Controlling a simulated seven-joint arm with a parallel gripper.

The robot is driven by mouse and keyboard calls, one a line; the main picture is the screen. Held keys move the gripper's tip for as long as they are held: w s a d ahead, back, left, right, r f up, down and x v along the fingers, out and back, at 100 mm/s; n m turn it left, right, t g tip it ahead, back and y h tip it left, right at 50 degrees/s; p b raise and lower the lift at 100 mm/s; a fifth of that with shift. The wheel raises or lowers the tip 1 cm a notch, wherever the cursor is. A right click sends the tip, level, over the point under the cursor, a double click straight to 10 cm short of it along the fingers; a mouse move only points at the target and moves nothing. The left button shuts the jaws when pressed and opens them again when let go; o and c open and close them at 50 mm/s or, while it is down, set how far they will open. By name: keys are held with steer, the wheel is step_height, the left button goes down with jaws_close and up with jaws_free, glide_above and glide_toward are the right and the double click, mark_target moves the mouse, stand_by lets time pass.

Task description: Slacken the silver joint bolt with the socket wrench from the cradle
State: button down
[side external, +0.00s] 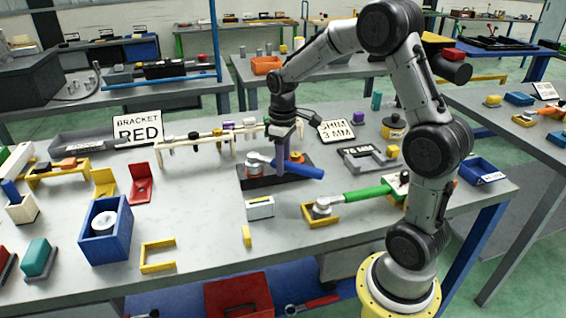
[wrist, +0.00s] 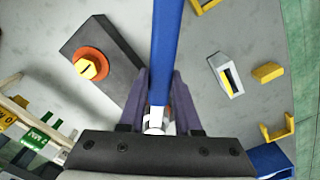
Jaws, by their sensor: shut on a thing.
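My gripper (wrist: 160,118) is shut on a blue-handled wrench (wrist: 166,50), its purple fingers either side of it near the silver head. In the side view the wrench (side external: 300,170) lies nearly level, handle to the right. Its silver head is at the left, over a red-orange collar (side external: 252,175) on a black plate (side external: 262,183). The head covers what is under it, so I cannot see the silver bolt or tell whether the socket is seated. A yellow bolt (wrist: 86,68) on an orange collar sits on the same plate.
A green-handled tool (side external: 368,192) lies with its silver head in a yellow holder (side external: 334,220). A white box (side external: 260,208) stands in front of the plate. A white rail (side external: 210,140) runs behind. A blue bin (side external: 123,220) is front left. Bare table lies between them.

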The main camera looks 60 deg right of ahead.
steer(key=shift+d, duration=0.1)
steer(key=shift+w+d+n, duration=0.15)
steer(key=shift+d+n, duration=0.5)
steer(key=shift+n, duration=0.25)
steer(key=shift+w+d+n, duration=0.2)
steer(key=shift+d+n, duration=0.45)
steer(key=shift+n, duration=0.25)
steer(key=shift+w+d, duration=0.1)
steer(key=shift+w+d+n, duration=0.1)
steer(key=shift+d+n, duration=0.2)
steer(key=shift+n, duration=0.2)
steer(key=shift+w+d+n, duration=0.15)
steer(key=shift+d+n, duration=0.1)
steer(key=shift+n, duration=0.15)
steer(key=shift+w+d+n, duration=0.4)
steer(key=shift+d+n, duration=0.15)
steer(key=shift+n, duration=0.35)
